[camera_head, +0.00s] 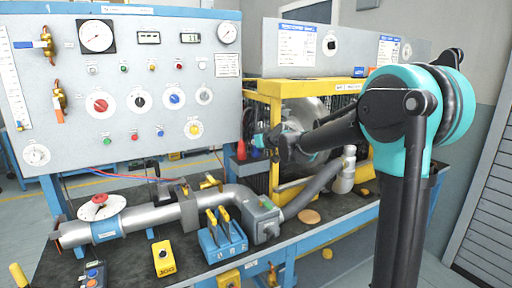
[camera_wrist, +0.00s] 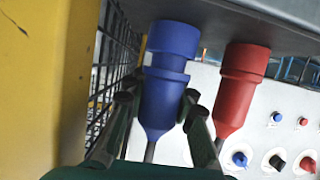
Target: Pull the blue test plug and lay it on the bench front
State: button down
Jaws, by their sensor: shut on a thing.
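The blue test plug (camera_wrist: 165,90) has a wide collar at the top of the wrist view and narrows to a thin stem at the bottom. My gripper (camera_wrist: 158,103) is shut on it, one finger on each side of its body. The collar end is close to a grey surface; I cannot tell whether it touches. In the head view my gripper (camera_head: 268,143) is at the left side of the yellow-framed blower, and the plug is not clear there. The bench front (camera_head: 130,258) is a dark worktop with bare patches.
A red plug (camera_wrist: 241,88) stands close beside the blue one; it also shows in the head view (camera_head: 241,149). The yellow frame (camera_wrist: 40,80) and a black mesh guard (camera_wrist: 112,60) are close on the left. A pipe (camera_head: 150,217), a blue switch block (camera_head: 222,238) and a yellow button box (camera_head: 163,258) occupy the bench.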

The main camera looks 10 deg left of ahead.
aim_at(256, 133)
jog(key=shift+r, duration=0.1)
jog(key=shift+r, duration=1.9)
